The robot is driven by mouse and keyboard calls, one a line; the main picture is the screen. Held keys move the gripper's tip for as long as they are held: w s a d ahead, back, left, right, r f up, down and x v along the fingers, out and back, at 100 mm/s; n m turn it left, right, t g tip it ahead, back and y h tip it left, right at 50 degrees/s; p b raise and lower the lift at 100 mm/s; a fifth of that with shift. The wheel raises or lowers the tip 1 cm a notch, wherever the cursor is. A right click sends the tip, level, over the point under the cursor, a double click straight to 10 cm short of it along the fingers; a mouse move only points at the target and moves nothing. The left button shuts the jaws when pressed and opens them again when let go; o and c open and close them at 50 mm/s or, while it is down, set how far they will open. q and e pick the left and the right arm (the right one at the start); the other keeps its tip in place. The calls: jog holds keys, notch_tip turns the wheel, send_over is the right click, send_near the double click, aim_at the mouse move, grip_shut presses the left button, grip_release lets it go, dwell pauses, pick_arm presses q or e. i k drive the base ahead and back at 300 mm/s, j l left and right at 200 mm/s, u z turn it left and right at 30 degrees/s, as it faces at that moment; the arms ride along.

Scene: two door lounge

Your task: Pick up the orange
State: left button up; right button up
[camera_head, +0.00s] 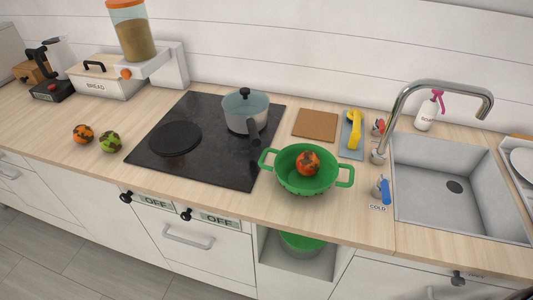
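Several round, dark-blotched fruits are in the head view. One orange fruit (83,133) lies on the wooden counter at the left. A green-and-orange one (110,141) lies just to its right. A red-orange one (308,163) sits inside a green colander (291,185) on the counter, right of the hob. I cannot tell for sure which of these is the orange. Neither of my grippers is in view.
A pot (245,112) stands on the black hob (200,158). A bread box (104,82) and a cereal dispenser (134,35) stand behind the left fruits. A sink (425,199) with a tall tap (437,84) is at the right. The counter around the left fruits is clear.

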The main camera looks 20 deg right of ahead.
aim_at(82, 134)
jog(key=i+j+z, duration=0.1)
jog(key=j, duration=0.25)
jog(key=i+j, duration=0.25)
jog(key=j, duration=0.15)
jog(key=i+j+z, duration=0.15)
jog(key=j, duration=0.2)
jog(key=i, duration=0.05)
